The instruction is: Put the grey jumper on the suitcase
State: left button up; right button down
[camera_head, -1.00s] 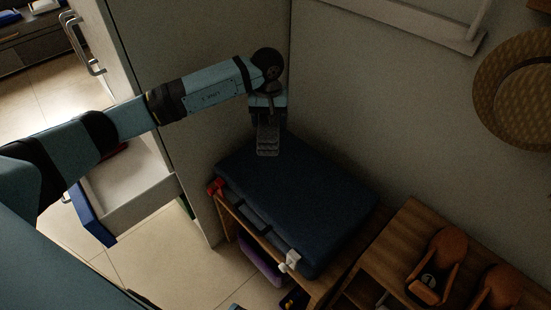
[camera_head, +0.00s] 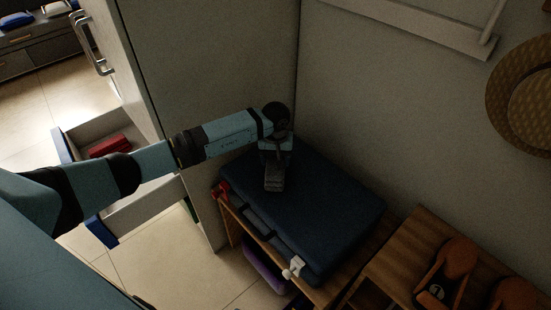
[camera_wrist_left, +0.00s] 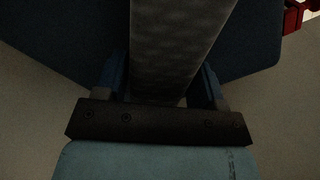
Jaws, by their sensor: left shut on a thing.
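The dark blue suitcase (camera_head: 320,210) lies flat on top of a wooden shelf unit. The grey jumper (camera_head: 273,180) is a small folded bundle in my left gripper (camera_head: 275,164), over the far left part of the suitcase. In the left wrist view the jumper (camera_wrist_left: 178,45) runs up between the two fingers of my left gripper (camera_wrist_left: 160,85), which are shut on it. The suitcase (camera_wrist_left: 70,35) shows behind it. I cannot tell whether the jumper touches the suitcase. My right gripper is not in view.
A wooden shelf (camera_head: 410,250) with orange-brown sandals (camera_head: 450,272) stands at the right. A straw hat (camera_head: 525,95) hangs on the wall. An open drawer (camera_head: 145,205) holds a red item (camera_head: 110,146) at the left. A red object (camera_head: 221,188) sits by the suitcase's left corner.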

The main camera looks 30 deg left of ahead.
pick_arm(q)
jog(key=o, duration=0.7)
jog(key=shift+f, duration=0.15)
jog(key=shift+c, duration=0.2)
jog(key=o, duration=0.4)
jog(key=shift+o, duration=0.2)
